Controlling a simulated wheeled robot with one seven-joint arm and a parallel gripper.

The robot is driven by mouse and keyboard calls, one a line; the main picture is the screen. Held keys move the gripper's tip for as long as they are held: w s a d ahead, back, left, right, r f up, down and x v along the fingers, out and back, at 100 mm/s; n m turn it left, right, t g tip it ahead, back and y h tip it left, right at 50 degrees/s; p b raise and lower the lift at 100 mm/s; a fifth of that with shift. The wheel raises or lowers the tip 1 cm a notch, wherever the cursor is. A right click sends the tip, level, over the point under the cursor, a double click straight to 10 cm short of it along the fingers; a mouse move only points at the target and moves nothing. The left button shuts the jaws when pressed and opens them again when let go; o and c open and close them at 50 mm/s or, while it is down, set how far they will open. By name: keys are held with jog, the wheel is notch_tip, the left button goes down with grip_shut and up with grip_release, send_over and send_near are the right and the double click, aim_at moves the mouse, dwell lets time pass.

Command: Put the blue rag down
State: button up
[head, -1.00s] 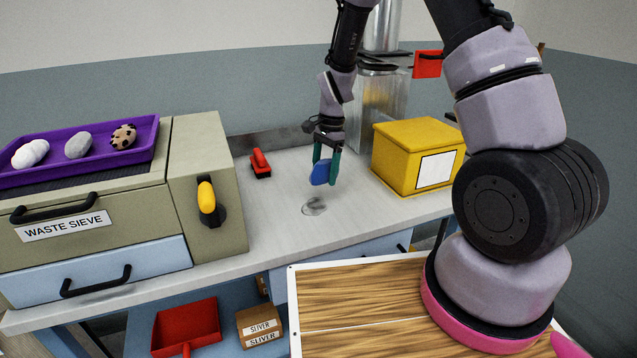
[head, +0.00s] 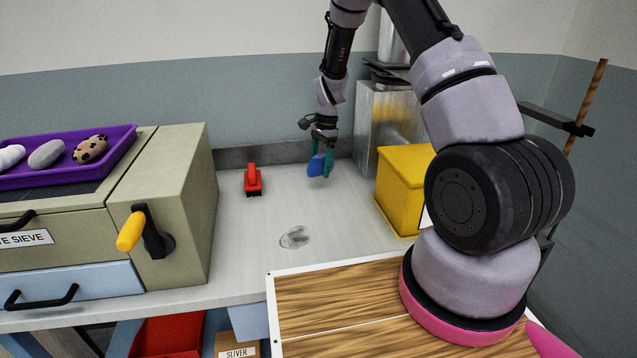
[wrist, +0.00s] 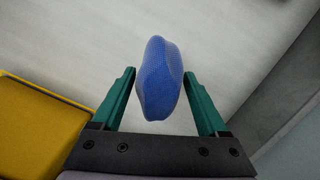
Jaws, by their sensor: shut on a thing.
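The blue rag (head: 315,166) is a small bunched cloth held between the green fingers of my gripper (head: 321,163). In the wrist view the rag (wrist: 160,78) sits between the two fingertips of my gripper (wrist: 158,88), its long side pointing away from the palm. My gripper is shut on it. The rag hangs above the light grey bench top (head: 255,225), toward the back wall; the wrist view shows bare bench behind it. How high it is above the bench is hard to tell.
The waste sieve (head: 185,200) with a purple tray (head: 115,153) is at left.

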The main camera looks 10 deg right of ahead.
aim_at(320, 190)
jog(key=shift+f, duration=2.95)
jog(key=shift+f, duration=0.25)
jog(key=o, duration=1.5)
jog(key=shift+s, duration=0.15)
jog(key=shift+f, duration=0.15)
jog(key=shift+s, duration=0.1)
